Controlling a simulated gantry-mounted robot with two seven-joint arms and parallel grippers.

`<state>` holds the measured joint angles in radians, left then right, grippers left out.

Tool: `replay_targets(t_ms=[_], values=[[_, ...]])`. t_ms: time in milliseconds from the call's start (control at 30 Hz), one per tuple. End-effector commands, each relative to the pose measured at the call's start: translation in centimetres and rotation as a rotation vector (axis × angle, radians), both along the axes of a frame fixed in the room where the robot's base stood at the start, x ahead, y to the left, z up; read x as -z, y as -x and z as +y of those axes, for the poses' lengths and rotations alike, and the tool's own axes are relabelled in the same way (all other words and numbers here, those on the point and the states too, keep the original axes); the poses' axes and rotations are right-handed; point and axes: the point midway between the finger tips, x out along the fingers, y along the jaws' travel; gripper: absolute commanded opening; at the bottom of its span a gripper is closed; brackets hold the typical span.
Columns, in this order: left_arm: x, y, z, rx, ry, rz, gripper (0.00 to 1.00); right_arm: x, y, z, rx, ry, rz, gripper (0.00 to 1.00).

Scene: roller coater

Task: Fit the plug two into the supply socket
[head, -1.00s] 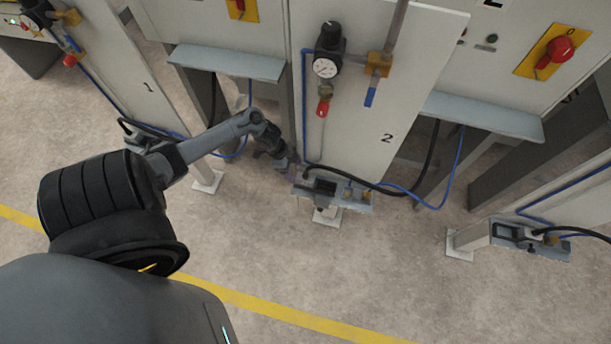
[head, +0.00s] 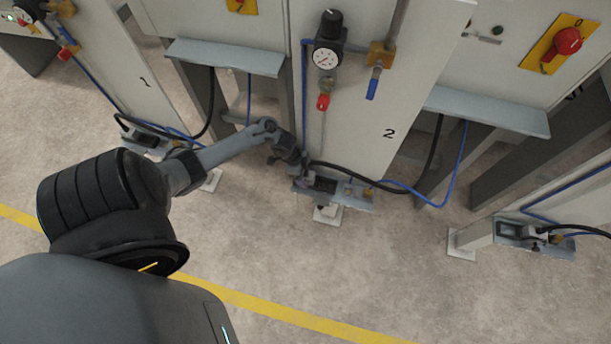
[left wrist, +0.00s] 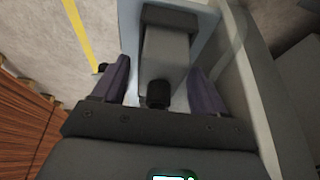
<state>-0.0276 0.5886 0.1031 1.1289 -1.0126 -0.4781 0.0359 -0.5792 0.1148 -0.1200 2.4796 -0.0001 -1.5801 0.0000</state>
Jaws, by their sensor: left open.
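My left gripper (head: 300,178) is at the left end of the grey bracket (head: 360,204) on the panel marked 2. In the left wrist view it is open (left wrist: 160,88), with one dark purple finger on each side of a grey block that looks like plug two (left wrist: 165,55). Gaps show between block and fingers. The block has a dark collar at its far end and a black cable gland (left wrist: 158,94) at its near end. A dark opening that may be the supply socket (head: 325,184) shows on the bracket beside the gripper. In the head view the gripper hides the plug.
A black cable (head: 350,177) and a blue hose (head: 415,196) loop across panel 2. A gauge (head: 327,57) and valves sit above. Similar brackets stand at panel 1 (head: 140,140) and at the right (head: 535,236). The floor in front is clear.

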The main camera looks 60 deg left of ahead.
Motion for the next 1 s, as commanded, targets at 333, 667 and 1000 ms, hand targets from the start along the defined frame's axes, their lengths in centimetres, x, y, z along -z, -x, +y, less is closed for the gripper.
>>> replay_targets(t_ms=[333, 667, 1000], values=[[0.0, 0.0, 0.0, 0.000, 0.000, 0.000, 0.36, 0.0, 0.0, 0.0, 0.000, 0.000, 0.000, 0.43], [-0.1, 0.0, 0.1, 0.000, -0.001, -0.001, 0.05, 0.0, 0.0, -0.2, -0.006, 0.008, 0.000, 0.43], [-1.2, 0.0, 0.1, 0.001, -0.001, -0.001, 0.05, -0.6, 0.0, -0.2, -0.006, 0.010, 0.001, 0.43]])
